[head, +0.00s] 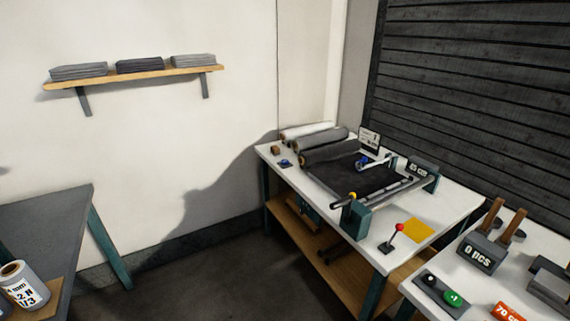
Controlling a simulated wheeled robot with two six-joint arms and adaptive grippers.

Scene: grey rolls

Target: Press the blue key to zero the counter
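A small blue piece on a dark base (285,163) sits at the far left corner of the white table; it looks like a key, but it is too small to be sure. Another blue part (364,161) is by a pale handle behind the dark cloth. A dark counter box (423,167) with small white characters, perhaps "45 cm", stands at the cloth's right end. A second display (479,254) on the right-hand table reads "0 pcs". Neither of my grippers shows.
Grey rolls (328,149) lie at the back of the white table (357,232). A red-knobbed lever (396,235) and a yellow sheet (418,231) are at its front. Dark floor lies open at left.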

